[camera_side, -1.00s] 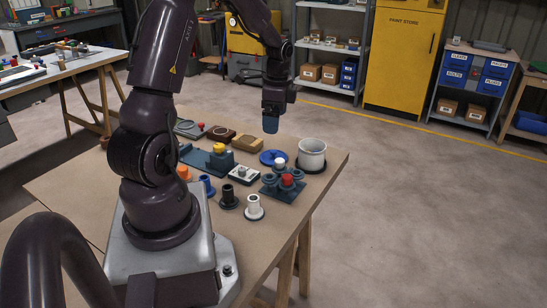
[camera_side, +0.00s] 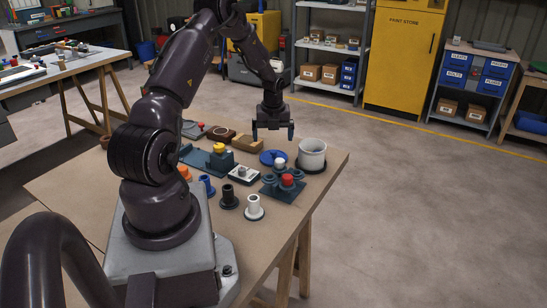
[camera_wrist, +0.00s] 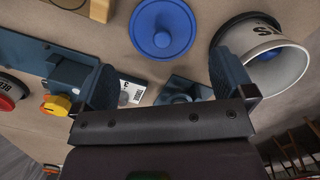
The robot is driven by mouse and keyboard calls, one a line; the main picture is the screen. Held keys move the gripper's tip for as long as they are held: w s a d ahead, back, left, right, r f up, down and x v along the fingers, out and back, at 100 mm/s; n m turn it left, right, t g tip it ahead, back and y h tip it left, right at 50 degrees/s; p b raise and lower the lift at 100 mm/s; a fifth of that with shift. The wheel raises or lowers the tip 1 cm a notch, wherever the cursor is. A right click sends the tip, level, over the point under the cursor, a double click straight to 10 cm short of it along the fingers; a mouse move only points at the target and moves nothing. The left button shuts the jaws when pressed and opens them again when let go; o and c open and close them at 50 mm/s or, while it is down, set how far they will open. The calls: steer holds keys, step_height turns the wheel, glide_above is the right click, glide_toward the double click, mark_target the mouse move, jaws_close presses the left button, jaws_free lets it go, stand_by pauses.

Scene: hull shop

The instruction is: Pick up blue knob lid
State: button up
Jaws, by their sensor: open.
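The blue knob lid (camera_side: 268,157) is a round blue disc lying flat on the table, left of the white pot. In the wrist view the lid (camera_wrist: 163,28) shows whole, its round knob at the centre, at the top middle of the picture. My gripper (camera_side: 273,134) is above the lid in the side view, fingers pointing down and spread wide. In the wrist view the two fingers of my gripper (camera_wrist: 165,80) are apart with nothing held between them, and the lid appears beyond them.
The white pot (camera_side: 312,153) stands close right of the lid. A wooden block (camera_side: 247,143) lies left of it. A dark fixture with a red knob (camera_side: 287,181) and a white box (camera_side: 243,175) are in front. Bare table (camera_side: 110,186) lies to the left.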

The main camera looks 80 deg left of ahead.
mark_target(273, 151)
steer(key=shift+w+a+f, duration=0.1)
steer(key=shift+f, duration=1.65)
steer(key=shift+w+a+f, duration=0.1)
steer(key=shift+f, duration=1.6)
steer(key=c, duration=0.5)
